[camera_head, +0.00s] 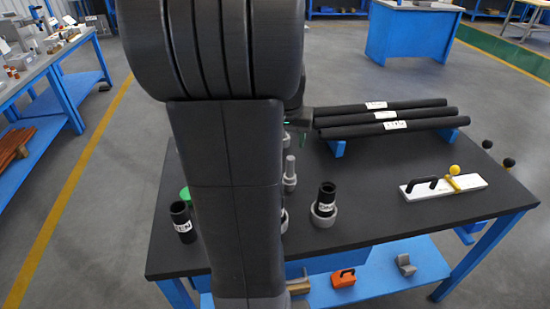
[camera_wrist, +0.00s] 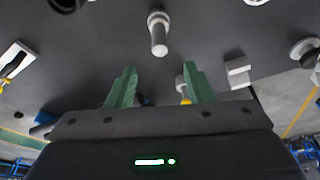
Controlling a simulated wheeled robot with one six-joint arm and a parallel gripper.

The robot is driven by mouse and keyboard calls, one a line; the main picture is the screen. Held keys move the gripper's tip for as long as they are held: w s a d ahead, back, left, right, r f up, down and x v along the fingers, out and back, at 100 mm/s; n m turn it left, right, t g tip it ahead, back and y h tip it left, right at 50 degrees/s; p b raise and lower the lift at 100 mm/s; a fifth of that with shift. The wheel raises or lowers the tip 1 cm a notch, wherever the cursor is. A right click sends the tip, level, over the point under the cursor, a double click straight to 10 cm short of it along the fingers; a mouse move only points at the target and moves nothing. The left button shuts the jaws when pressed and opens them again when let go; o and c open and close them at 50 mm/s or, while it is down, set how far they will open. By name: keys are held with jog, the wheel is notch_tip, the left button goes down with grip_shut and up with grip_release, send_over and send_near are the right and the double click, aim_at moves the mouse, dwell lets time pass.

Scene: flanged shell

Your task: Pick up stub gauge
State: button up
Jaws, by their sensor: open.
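A grey stub with a wider round end, which looks like the stub gauge (camera_head: 290,172), stands upright on the dark tabletop, just right of my arm in the head view. In the wrist view the grey stub (camera_wrist: 158,36) shows at the upper middle, beyond the fingertips. My gripper (camera_wrist: 160,78) has two green fingers spread apart with nothing between them. The stub lies ahead of the gap between the fingers and does not touch them. In the head view my arm hides most of the gripper and part of the table.
Labelled black cylinders stand on the table, one (camera_head: 183,223) at the left and one (camera_head: 326,198) in a grey ring. Long black tubes (camera_head: 385,114) rest at the back. A white board (camera_head: 444,188) with a yellow knob lies right. The front right tabletop (camera_head: 400,222) is clear.

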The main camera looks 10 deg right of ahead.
jog(key=x, duration=0.7)
jog(key=shift+w+f, duration=0.1)
jog(key=shift+w, duration=0.35)
jog(key=shift+s+x, duration=0.2)
jog(key=shift+x, duration=3.05)
jog(key=shift+d, duration=0.15)
grip_shut()
